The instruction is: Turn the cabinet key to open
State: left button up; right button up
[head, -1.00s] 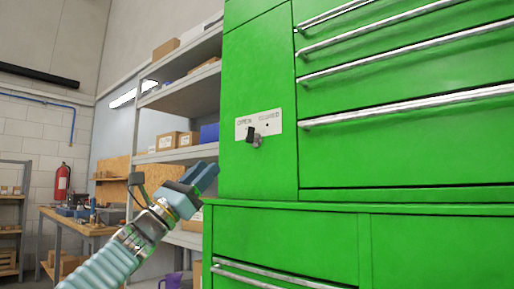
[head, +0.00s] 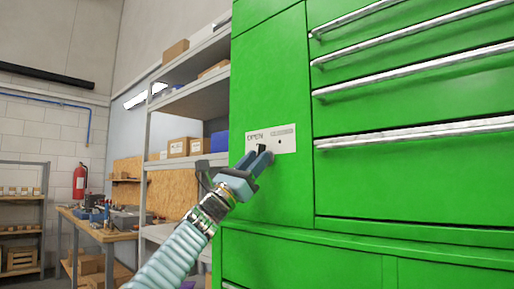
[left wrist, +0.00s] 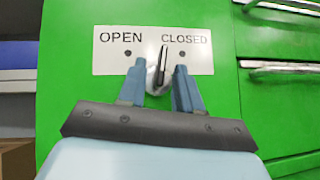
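The green cabinet (head: 275,85) carries a white label plate (head: 284,140) marked OPEN on the left and CLOSED on the right. The key (left wrist: 163,62) sits on the plate between the two words in the left wrist view, its dark grip standing roughly upright. My left gripper (head: 258,158) is at the plate. In the left wrist view its two blue fingers (left wrist: 158,85) stand apart, one on either side of the key, with a gap visible. Contact with the key cannot be told. In the head view the fingers mostly hide the key. My right gripper is not in view.
Drawers with long metal handles (head: 415,91) lie to the right of the plate. Grey shelves with boxes (head: 178,147) stand left of the cabinet. A workbench (head: 112,236) and a red fire extinguisher (head: 80,183) are farther back on the left.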

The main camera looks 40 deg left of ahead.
pick_arm(q)
jog(key=shift+w+d+r, duration=0.1)
jog(key=shift+w+r, duration=0.2)
jog(key=shift+c, duration=0.5)
grip_shut()
jog(key=shift+f, duration=0.1)
